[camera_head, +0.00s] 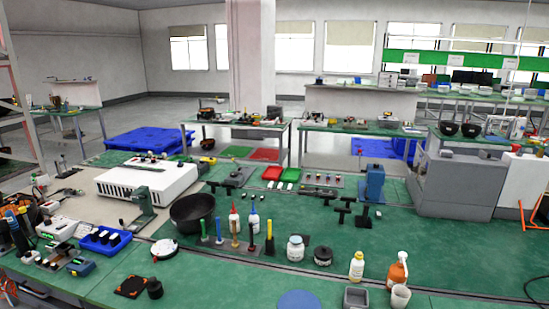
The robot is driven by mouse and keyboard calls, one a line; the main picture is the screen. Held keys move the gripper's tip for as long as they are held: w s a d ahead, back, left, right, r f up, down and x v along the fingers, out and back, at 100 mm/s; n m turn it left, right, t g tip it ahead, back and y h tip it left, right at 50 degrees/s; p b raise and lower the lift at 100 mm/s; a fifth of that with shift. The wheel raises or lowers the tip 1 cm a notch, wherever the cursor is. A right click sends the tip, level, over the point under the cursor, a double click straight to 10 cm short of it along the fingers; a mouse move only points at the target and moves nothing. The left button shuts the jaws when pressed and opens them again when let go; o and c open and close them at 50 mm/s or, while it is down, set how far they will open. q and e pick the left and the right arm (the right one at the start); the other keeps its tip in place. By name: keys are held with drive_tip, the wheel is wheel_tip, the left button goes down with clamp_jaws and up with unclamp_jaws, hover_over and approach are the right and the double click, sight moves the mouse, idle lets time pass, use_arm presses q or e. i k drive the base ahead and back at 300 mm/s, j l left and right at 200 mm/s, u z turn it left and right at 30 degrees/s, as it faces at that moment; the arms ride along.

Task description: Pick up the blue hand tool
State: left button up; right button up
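Several upright hand tools with coloured handles stand in a row on a small rack on the green bench, left of centre. One with a blue handle (219,230) stands between a green-handled one (204,230) and an orange-brown one (235,234). Another blue-topped upright tool (12,220) stands at the far left edge, among dark items. I cannot tell which of these is the blue hand tool. Neither of my grippers shows in the head view.
A black bowl (193,212), white box instrument (147,177) and blue bin (105,239) stand nearby. Bottles, including an orange one (397,271), stand at front right. A blue press (374,183) stands behind. Bare green bench (450,245) lies to the right.

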sight(220, 241)
drive_tip(key=i+j+z, duration=0.1)
drive_tip(key=j+z, duration=0.25)
drive_tip(key=j, duration=0.75)
drive_tip(key=j+z, duration=0.4)
drive_tip(key=j, duration=0.7)
